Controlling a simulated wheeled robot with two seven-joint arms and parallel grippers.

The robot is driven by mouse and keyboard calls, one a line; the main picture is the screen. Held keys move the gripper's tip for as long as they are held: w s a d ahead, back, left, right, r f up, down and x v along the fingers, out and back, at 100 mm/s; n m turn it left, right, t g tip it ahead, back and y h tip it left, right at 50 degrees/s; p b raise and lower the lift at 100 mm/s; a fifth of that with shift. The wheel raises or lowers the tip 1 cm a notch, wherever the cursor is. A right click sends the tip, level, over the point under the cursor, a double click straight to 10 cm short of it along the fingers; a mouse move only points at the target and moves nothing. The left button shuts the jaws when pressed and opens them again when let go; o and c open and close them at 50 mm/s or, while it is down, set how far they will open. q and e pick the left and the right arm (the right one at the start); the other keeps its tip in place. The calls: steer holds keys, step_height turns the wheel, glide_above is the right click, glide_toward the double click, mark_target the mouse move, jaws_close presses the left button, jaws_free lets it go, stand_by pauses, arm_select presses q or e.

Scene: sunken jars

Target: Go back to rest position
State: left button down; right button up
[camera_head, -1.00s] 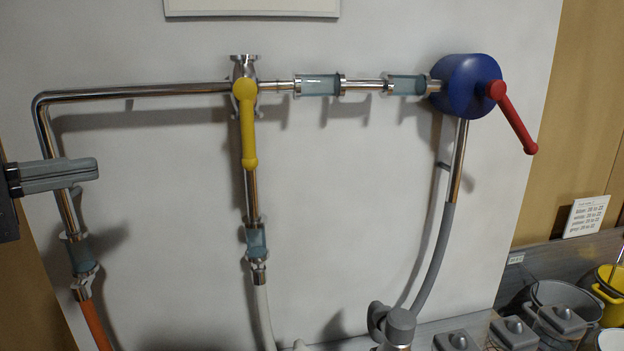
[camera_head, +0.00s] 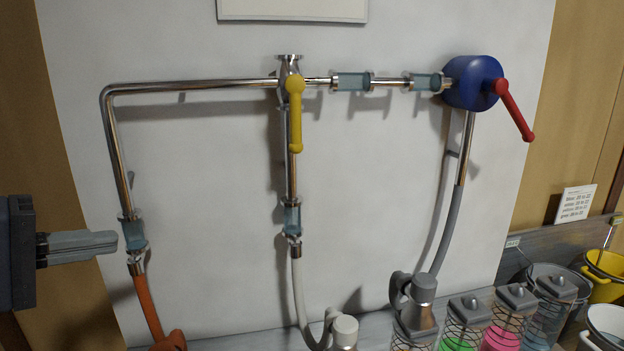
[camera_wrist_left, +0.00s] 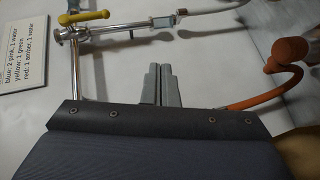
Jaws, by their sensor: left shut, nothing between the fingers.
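My left gripper (camera_head: 84,245) comes in from the left edge in the head view. Its grey fingers are shut together and empty, pointing right at the sight glass above the orange hose, with a small gap in the picture. The wrist view also shows the closed fingers of the left gripper (camera_wrist_left: 160,86) in front of the white panel, touching nothing that I can see. My right gripper is not in view.
A white panel (camera_head: 370,190) carries steel pipes, a yellow lever (camera_head: 295,115), a blue valve body (camera_head: 468,84) with a red lever (camera_head: 514,110), and an orange hose (camera_head: 148,305). Several jars, such as the pink jar (camera_head: 505,325), and a yellow bucket (camera_head: 606,275) stand at lower right.

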arm_select(q)
steer(key=s+d+f+m+g+y, duration=0.2)
steer(key=s+f, duration=0.1)
steer(key=f, duration=0.7)
steer(key=s+d+f+m+g+y, duration=0.2)
steer(key=s+f, duration=0.2)
steer(key=f, duration=0.6)
steer(key=s+d+f+m+g+y, duration=0.1)
steer(key=s+f+m+g+y, duration=0.15)
steer(key=f, duration=0.75)
step_height(320, 180, up, 13)
steer(key=s+p, duration=0.1)
steer(key=p, duration=1.2)
steer(key=shift+s+d+t+p, duration=0.15)
steer(key=shift+d+t+p, duration=0.05)
steer(key=shift+t+p, duration=0.15)
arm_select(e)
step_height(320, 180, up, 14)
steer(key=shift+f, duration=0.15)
arm_select(q)
steer(key=shift+h, duration=0.25)
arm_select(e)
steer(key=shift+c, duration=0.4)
